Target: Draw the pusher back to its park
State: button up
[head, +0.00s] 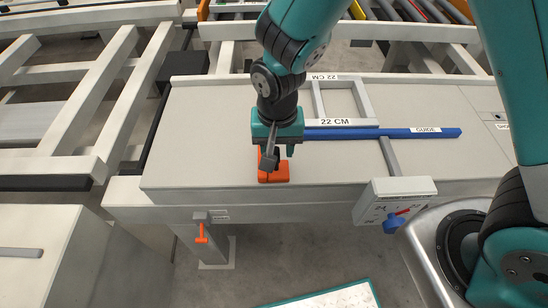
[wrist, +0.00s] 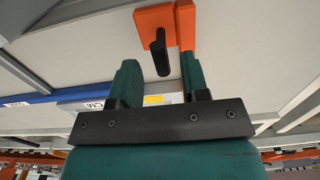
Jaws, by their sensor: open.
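The orange pusher (head: 275,174) sits on the pale table near its front edge, left of the blue guide. In the wrist view, the pusher (wrist: 153,20) shows an orange plate, an upright orange strip and a black handle (wrist: 160,52). My gripper (head: 278,151) is over the pusher. In the wrist view, my gripper (wrist: 159,60) is open, with its two green fingers on either side of the handle's near end. Gaps show between handle and fingers; how deep the handle lies between them is unclear. My wrist hides part of the pusher in the head view.
A blue bar marked GUIDE (head: 425,133) runs along the table, right of my gripper. A grey frame marked 22 CM (head: 342,122) lies behind it. A white box with a blue knob (head: 391,225) is at the front edge. An orange lever (head: 201,234) hangs below the table.

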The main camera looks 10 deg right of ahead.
jog(key=shift+f, duration=2.35)
jog(key=shift+c, duration=0.2)
grip_shut()
jog(key=shift+a, duration=0.15)
